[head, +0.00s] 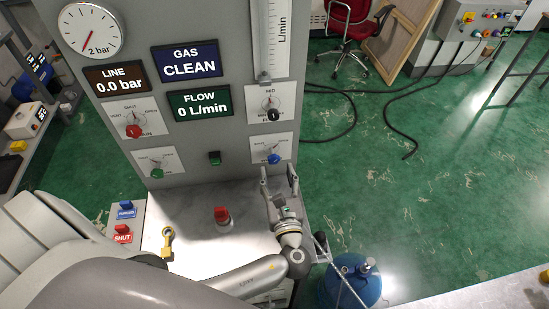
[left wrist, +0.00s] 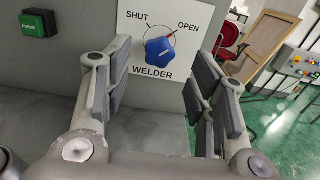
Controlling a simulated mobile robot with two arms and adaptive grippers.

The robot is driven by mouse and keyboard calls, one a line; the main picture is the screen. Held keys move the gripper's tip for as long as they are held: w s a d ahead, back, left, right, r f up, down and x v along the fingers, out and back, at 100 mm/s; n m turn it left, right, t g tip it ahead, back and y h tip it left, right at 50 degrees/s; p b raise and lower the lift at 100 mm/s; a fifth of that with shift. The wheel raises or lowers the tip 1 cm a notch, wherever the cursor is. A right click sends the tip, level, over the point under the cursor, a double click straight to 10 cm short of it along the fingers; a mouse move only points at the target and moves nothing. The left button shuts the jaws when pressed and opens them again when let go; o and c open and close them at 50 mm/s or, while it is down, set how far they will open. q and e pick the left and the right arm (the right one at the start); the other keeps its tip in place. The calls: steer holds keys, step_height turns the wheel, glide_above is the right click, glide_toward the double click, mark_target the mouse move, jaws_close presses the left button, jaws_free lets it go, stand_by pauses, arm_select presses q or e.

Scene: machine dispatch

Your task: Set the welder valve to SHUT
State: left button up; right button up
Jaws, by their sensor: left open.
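The welder valve is a blue knob (left wrist: 160,53) on a white plate labelled WELDER, with SHUT at upper left and OPEN at upper right. Its red pointer mark points up and right, toward OPEN. In the head view the blue knob (head: 274,158) sits low on the right of the grey panel (head: 230,135). My left gripper (head: 278,173) is open and empty in front of the panel, just below the knob. In the left wrist view its fingers (left wrist: 160,85) stand apart on both sides of the knob, not touching it. My right gripper is not in view.
Other panel knobs are red (head: 133,131), green (head: 157,174) and black (head: 273,115). A red control (head: 221,214) and yellow key-shaped piece (head: 167,241) are on the metal ledge. Blue (head: 125,209) and red SHUT (head: 122,233) tags lie left. A blue cylinder (head: 340,290) stands lower right.

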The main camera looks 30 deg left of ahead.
mark_target(274, 162)
arm_select(q)
steer(key=x, duration=0.3)
steer(key=shift+w+a+p, duration=0.15)
steer(key=shift+a+p, duration=0.05)
steer(key=shift+p, duration=0.15)
steer(key=shift+w+a, duration=0.35)
steer(key=shift+w, duration=0.2)
steer(key=shift+w+a+f, duration=0.1)
steer(key=c, duration=1)
steer(key=shift+c, duration=0.3)
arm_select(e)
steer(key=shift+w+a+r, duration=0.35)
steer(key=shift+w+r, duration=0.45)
